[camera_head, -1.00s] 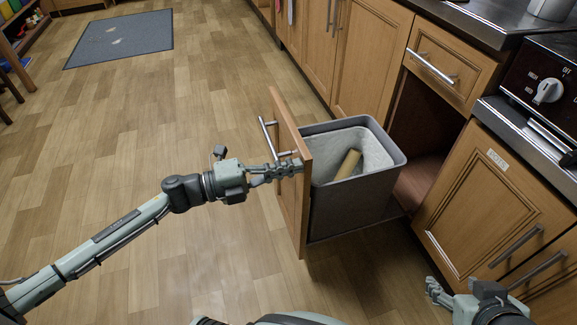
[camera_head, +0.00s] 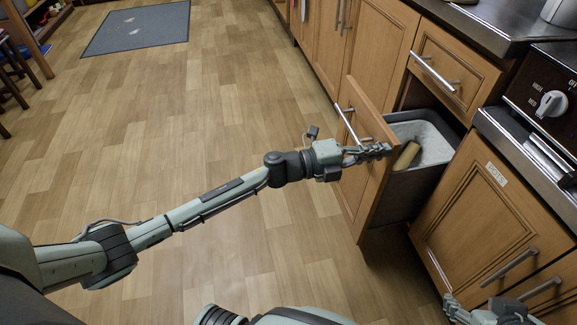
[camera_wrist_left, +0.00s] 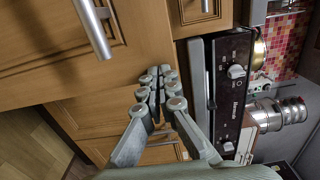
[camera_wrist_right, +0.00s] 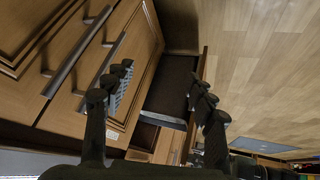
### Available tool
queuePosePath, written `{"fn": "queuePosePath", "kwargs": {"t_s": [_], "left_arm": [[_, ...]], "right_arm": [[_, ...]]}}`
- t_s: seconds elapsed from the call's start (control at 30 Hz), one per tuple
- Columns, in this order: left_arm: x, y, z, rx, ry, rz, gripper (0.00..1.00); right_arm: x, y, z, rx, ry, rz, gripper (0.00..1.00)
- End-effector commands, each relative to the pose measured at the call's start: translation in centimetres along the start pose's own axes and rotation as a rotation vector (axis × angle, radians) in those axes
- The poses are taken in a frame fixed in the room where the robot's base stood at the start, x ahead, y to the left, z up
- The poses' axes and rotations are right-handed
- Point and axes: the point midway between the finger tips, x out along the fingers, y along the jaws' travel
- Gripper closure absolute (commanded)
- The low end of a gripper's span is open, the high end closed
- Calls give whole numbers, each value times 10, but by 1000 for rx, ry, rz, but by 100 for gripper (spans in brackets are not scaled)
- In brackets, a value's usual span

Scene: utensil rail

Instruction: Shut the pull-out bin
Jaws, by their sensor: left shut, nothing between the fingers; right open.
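The pull-out bin's wooden front (camera_head: 376,165) stands partly out from the cabinet in the head view, with a grey bin (camera_head: 436,140) behind it that holds a brown roll (camera_head: 407,155). A metal bar handle (camera_head: 346,122) is on the front's outer face. My left gripper (camera_head: 386,151) is shut and empty, with its fingers at the front near the handle; whether they touch it is hard to tell. It also shows close to the wood in the left wrist view (camera_wrist_left: 160,83). My right gripper (camera_wrist_right: 163,95) is open and empty, low by the cabinet at the lower right (camera_head: 452,302).
A drawer (camera_head: 447,66) with a bar handle is above the bin opening. A labelled cabinet door (camera_head: 484,205) is to the right, below a black appliance panel with a knob (camera_head: 551,103).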

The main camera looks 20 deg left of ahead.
Motion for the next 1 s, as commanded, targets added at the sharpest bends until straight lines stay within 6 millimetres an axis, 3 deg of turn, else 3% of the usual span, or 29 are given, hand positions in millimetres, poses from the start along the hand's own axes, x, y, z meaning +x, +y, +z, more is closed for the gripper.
{"fn": "queuePosePath", "kwargs": {"t_s": [0.27, 0.5, 0.7, 1.0], "left_arm": [[71, 2, 0, 0, 1, -3, 100], [117, 2, 0, 0, 1, -1, 100], [139, 2, 0, -1, 0, 0, 100], [150, 1, 0, -1, 0, 1, 100]], "right_arm": [[-1, -34, -62, 1, 288, -71, 44], [-26, -64, -122, 19, 590, -141, 44], [-51, -78, -153, 38, 769, -181, 44], [-67, -84, -167, 51, 860, -202, 44]]}}
